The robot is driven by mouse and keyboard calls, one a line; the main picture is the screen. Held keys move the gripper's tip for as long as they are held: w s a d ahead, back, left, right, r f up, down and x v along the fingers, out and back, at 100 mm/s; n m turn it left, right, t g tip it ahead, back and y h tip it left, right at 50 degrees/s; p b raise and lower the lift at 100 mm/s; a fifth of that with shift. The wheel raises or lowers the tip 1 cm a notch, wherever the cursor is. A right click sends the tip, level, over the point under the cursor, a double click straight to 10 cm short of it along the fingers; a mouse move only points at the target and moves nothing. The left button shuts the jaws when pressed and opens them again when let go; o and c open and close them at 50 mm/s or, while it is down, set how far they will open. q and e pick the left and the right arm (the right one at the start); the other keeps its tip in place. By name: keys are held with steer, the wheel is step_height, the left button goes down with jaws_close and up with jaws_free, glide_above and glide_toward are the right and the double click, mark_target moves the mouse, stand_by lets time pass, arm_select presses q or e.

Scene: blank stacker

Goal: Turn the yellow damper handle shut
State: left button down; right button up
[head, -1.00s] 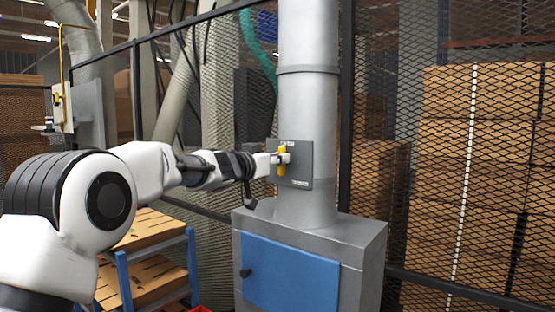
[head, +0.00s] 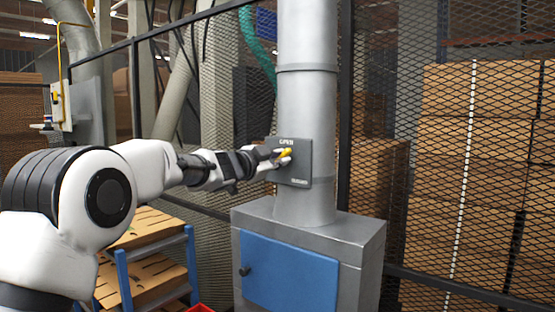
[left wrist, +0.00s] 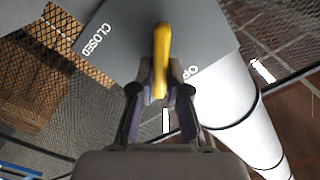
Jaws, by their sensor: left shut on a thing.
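The yellow damper handle (head: 286,153) is on a grey plate (head: 300,178) fixed to the front of the metal duct (head: 308,103). The plate reads OPEN at its top and has a smaller label low at the right, which reads CLOSED in the left wrist view. The handle is tilted between upright and level. My left gripper (head: 281,157) is shut on the handle, with its fingers on either side of it. The handle also shows between the fingertips in the left wrist view (left wrist: 161,50). My right gripper is in neither view.
The duct rises from a grey cabinet (head: 365,245) with a blue door (head: 290,272). A mesh fence (head: 385,110) stands behind, with stacked cartons (head: 480,160) beyond it. A blue rack (head: 190,262) with cartons stands at the lower left.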

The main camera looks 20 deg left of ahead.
arm_select(q)
steer(key=shift+s+d+m+b, duration=0.1)
steer(key=shift+m+b, duration=1.2)
steer(key=shift+m, duration=3.3)
steer(key=shift+r, duration=0.1)
steer(key=c, duration=1.2)
jaws_free()
steer(key=shift+o, duration=0.2)
steer(key=v, duration=1.1)
steer(key=shift+s+f, duration=0.2)
steer(key=shift+f, duration=0.1)
